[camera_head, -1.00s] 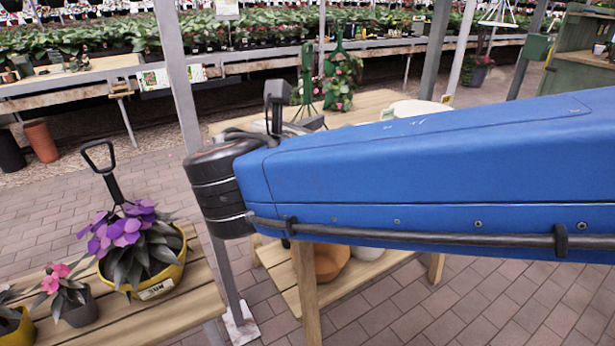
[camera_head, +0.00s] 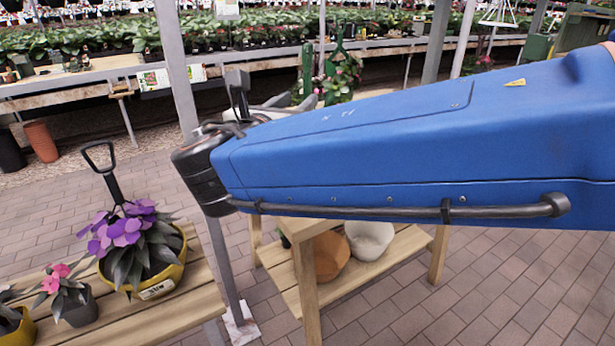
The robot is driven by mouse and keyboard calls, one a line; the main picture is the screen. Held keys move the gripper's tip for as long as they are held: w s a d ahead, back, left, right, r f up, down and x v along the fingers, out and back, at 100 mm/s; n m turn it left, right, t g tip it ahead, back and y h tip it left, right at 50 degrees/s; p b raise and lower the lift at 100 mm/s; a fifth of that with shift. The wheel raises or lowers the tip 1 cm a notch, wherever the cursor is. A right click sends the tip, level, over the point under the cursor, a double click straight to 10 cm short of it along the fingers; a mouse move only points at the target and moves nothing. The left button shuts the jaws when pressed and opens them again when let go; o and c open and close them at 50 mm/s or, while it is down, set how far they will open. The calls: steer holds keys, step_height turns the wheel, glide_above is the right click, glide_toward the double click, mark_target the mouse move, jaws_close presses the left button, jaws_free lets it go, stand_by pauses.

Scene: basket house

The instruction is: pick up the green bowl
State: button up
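I cannot make out a green bowl for certain. A small dark green sliver (camera_head: 284,240) shows on the lower shelf of the wooden table, beside a brown bowl (camera_head: 329,258); the table leg and top hide most of that spot. My blue arm reaches across the picture from the right and covers most of the tabletop. My gripper itself is not visible; only dark and grey wrist parts show past the arm's black joint.
A white bowl (camera_head: 369,240) stands on the lower shelf (camera_head: 400,250), right of the brown bowl. A grey post (camera_head: 185,100) rises close to my arm's end. At lower left, a wooden bench (camera_head: 190,310) holds a yellow flower pot (camera_head: 160,280). Paved floor is clear at lower right.

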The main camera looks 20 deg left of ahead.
steer(key=w, duration=0.3)
steer(key=shift+w, duration=0.2)
steer(key=w, duration=0.5)
steer(key=shift+w+d, duration=0.1)
steer(key=shift+d, duration=0.3)
steer(key=shift+c, duration=0.6)
jaws_close()
